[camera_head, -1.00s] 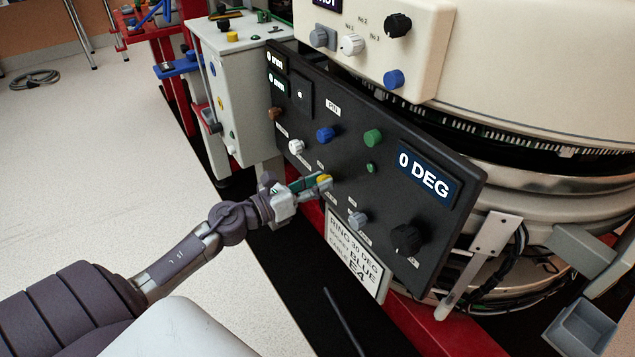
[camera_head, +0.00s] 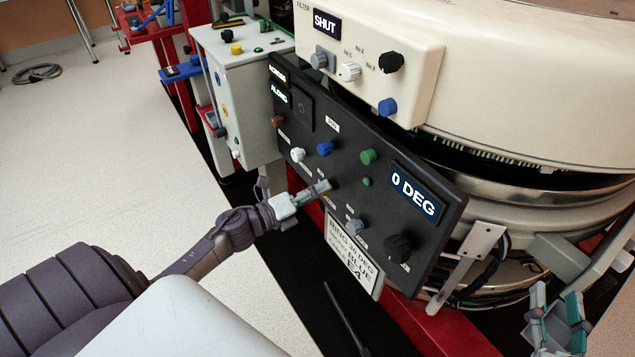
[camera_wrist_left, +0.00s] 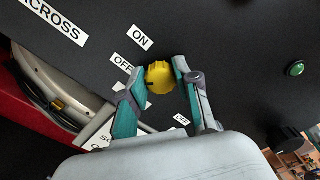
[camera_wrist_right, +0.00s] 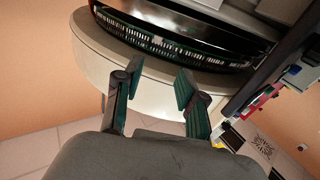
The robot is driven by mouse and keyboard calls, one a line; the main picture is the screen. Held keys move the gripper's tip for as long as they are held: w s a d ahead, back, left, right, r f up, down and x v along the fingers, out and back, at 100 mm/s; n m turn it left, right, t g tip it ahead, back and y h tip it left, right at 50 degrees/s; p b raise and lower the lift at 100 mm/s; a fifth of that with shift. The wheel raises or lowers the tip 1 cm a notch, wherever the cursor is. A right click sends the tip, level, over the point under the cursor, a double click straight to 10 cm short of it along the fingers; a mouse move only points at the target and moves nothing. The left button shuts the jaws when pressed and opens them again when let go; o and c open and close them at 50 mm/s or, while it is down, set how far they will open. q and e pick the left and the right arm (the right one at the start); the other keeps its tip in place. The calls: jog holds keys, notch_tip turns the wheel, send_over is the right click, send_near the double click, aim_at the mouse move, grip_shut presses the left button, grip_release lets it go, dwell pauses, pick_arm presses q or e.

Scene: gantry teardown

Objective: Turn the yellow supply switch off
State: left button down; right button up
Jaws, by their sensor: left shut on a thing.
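The yellow supply switch (camera_wrist_left: 160,78) is a round ribbed knob on the black panel, seen in the left wrist view. ON and OFF labels stand beside it. My left gripper (camera_wrist_left: 155,85) has its fingers on either side of the knob and is shut on it. In the head view my left gripper (camera_head: 322,188) is at the panel's lower left part and hides the knob. My right gripper (camera_head: 560,308) is at the lower right of the head view. In the right wrist view its fingers (camera_wrist_right: 157,85) are apart with nothing between them.
The black panel (camera_head: 325,110) also carries white, blue, green, brown and black knobs and a "0 DEG" display (camera_head: 415,195). A cream filter box (camera_head: 425,65) with a "SHUT" display stands above it. A grey cabinet (camera_head: 245,100) is to the left.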

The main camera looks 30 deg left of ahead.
jog(key=s+d+f+g+h+p, duration=0.3)
jog(key=s+f+g, duration=0.2)
jog(key=f+g, duration=0.45)
pick_arm(q)
jog(key=shift+f+n+p, duration=0.1)
jog(key=shift+n+p, duration=1.55)
jog(key=shift+n, duration=2.75)
pick_arm(e)
jog(key=s+d+f+g, duration=0.2)
jog(key=s, duration=0.3)
jog(key=s+d+f+g+h, duration=0.1)
jog(key=s+f+g, duration=0.2)
jog(key=s, duration=0.3)
jog(key=shift+d+f+m, duration=0.15)
jog(key=shift+d+m, duration=0.2)
jog(key=shift+m, duration=0.05)
pick_arm(q)
jog(key=c, duration=0.8)
grip_release()
